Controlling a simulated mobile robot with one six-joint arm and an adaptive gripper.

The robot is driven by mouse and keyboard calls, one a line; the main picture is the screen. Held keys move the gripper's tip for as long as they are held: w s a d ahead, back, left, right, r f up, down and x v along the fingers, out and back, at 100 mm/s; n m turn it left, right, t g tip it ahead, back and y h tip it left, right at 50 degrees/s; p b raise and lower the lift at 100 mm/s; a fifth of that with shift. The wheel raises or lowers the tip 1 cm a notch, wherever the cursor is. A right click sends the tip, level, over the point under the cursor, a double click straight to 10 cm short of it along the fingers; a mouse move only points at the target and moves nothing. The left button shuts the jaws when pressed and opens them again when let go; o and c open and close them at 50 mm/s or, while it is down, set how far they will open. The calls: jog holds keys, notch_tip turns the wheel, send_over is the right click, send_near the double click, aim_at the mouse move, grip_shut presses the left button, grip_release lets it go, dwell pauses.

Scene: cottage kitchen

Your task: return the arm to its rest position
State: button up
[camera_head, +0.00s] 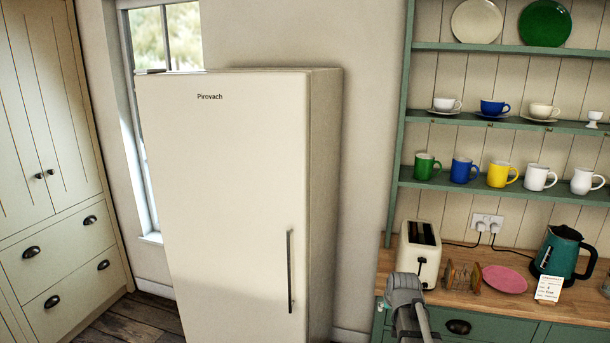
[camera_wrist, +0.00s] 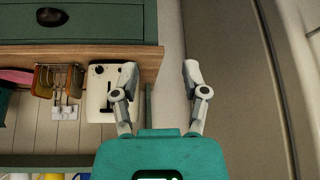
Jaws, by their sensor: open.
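In the wrist view my gripper (camera_wrist: 160,78) is open, with its two grey fingers wide apart and nothing between them. Its left finger overlaps the edge of the cream toaster (camera_wrist: 98,100) in the picture; I cannot tell whether they touch. In the head view part of my grey arm (camera_head: 406,300) shows at the bottom, in front of the worktop and just below the toaster (camera_head: 418,258). The gripper's fingers cannot be made out there.
A toast rack (camera_head: 462,277), pink plate (camera_head: 505,280), card (camera_head: 548,289) and teal kettle (camera_head: 562,255) stand on the wooden worktop (camera_head: 390,262). Shelves (camera_head: 500,190) with mugs rise above. A tall cream fridge (camera_head: 225,190) stands left, with wall between it and the worktop.

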jog(key=s+a+f+g, duration=0.1)
jog(key=s+a+g, duration=0.2)
jog(key=s, duration=0.6)
jog(key=s+a+f+n+g, duration=0.1)
jog(key=s+a, duration=0.4)
jog(key=s, duration=0.5)
jog(key=shift+a+f+g+y, duration=0.15)
jog(key=shift+g+y, duration=0.15)
jog(key=shift+g, duration=0.6)
